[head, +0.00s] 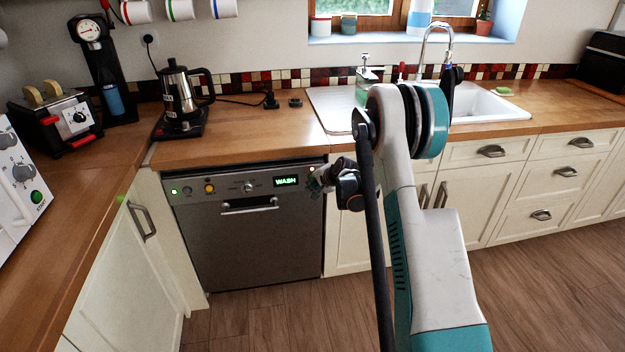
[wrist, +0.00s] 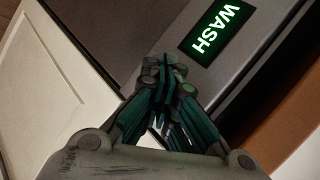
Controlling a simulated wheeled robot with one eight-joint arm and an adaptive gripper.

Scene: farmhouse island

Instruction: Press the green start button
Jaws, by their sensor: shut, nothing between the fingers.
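A stainless dishwasher (head: 255,243) under the counter has a control strip with a green-lit button (head: 174,191) at its left end. Its display (head: 286,181) glows green and reads WASH; the display also shows in the wrist view (wrist: 212,30). My gripper (head: 314,184) is shut and empty at the right end of the strip, just right of the display. In the wrist view its fingertips (wrist: 164,66) are together in front of the panel; whether they touch it I cannot tell. They hide part of the panel. A white appliance at the left edge has another green button (head: 36,197).
An amber button (head: 209,188) and a dial (head: 249,186) sit on the strip above the dishwasher handle (head: 250,207). A kettle (head: 181,97) and a toaster (head: 58,125) stand on the counter. Floor in front of the dishwasher is clear.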

